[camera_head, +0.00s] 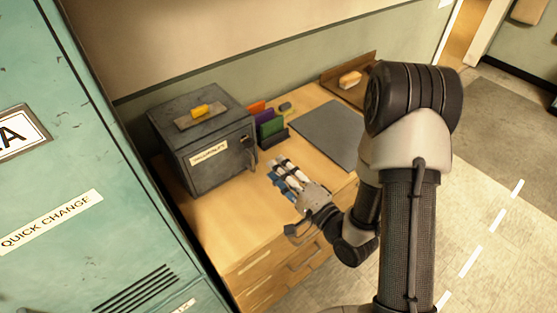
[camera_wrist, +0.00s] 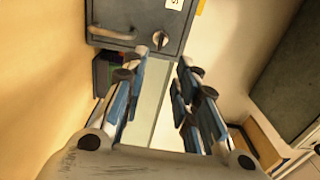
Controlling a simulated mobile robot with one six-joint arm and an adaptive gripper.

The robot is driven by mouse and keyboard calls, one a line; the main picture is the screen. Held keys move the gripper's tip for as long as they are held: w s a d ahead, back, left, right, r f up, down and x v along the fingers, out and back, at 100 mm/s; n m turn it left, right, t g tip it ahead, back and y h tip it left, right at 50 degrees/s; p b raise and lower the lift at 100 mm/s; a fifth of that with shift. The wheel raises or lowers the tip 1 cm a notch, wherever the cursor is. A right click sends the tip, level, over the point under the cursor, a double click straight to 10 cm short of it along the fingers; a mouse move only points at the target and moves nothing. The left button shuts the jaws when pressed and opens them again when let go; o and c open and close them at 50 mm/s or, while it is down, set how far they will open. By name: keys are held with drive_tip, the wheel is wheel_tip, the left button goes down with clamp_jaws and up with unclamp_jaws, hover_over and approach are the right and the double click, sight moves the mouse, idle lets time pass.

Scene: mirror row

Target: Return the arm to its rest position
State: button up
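My arm reaches in from the right of the head view and bends down toward the wooden cabinet (camera_head: 235,225). My gripper (camera_head: 279,174) is over the front part of the cabinet top, to the right of the grey metal box and apart from it. In the wrist view its blue-padded fingers (camera_wrist: 163,62) stand well apart, with nothing between them. The gripper is open and empty. The grey box (camera_head: 205,140) shows a label and a small dark latch or key on its front; it also shows at the top of the wrist view (camera_wrist: 150,15).
A yellow item (camera_head: 200,111) lies on the box. A teal locker (camera_head: 60,160) stands close at left. Open floor (camera_head: 490,165) lies at right.

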drive_tip(key=d+r+n+g+h, duration=0.5)
drive_tip(key=d+r+n+h, duration=0.35)
drive_tip(key=d+h, duration=0.2)
drive_tip(key=s+r+n+g, duration=0.1)
drive_tip(key=s+r+g, duration=0.1)
drive_tip(key=s, duration=1)
drive_tip(key=s+r+n+g, duration=0.2)
drive_tip(key=s+r+g, duration=0.1)
drive_tip(key=s, duration=0.9)
drive_tip(key=shift+a+r, duration=0.2)
drive_tip(key=shift+a, duration=0.25)
drive_tip(key=shift+y, duration=0.25)
drive_tip(key=shift+c, duration=0.4)
